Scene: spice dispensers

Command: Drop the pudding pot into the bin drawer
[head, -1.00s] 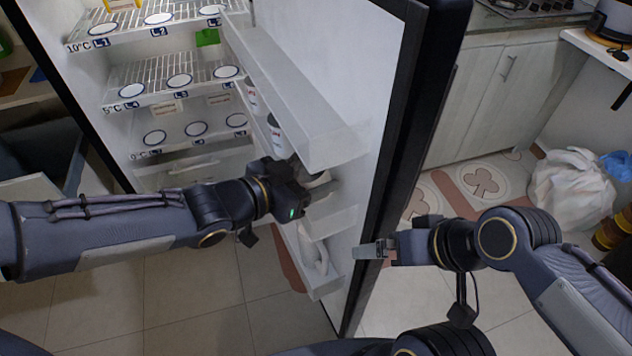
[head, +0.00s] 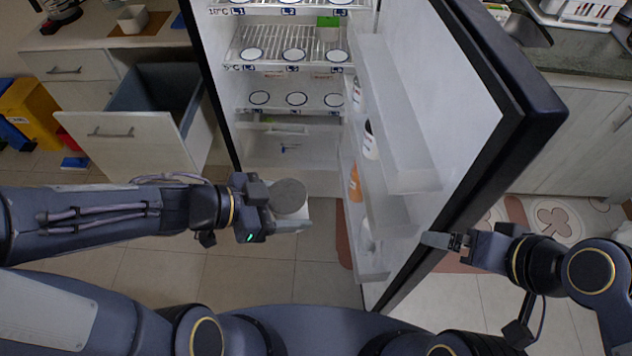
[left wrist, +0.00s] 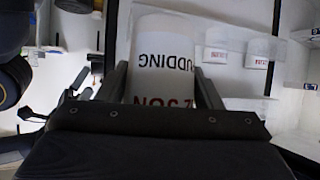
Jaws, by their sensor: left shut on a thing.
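The pudding pot (head: 291,200) is a white pot with a grey top, held in front of the open fridge, clear of the door shelves. My left gripper (head: 275,212) is shut on it. In the left wrist view the pot (left wrist: 164,55) sits between the two fingers (left wrist: 162,90), its "PUDDING" lettering upside down. The bin drawer (head: 122,138) is pulled open at the left, with a dark grey bin inside (head: 150,88). The pot is to the right of the drawer, apart from it. My right gripper (head: 445,241) is by the fridge door's outer edge; its jaw opening is unclear.
The fridge door (head: 450,100) stands open at the right, with several containers on its shelves (head: 395,180). The fridge's wire shelves (head: 285,45) carry round labelled spots. A yellow box (head: 32,110) stands at far left. The floor (head: 190,262) between is bare.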

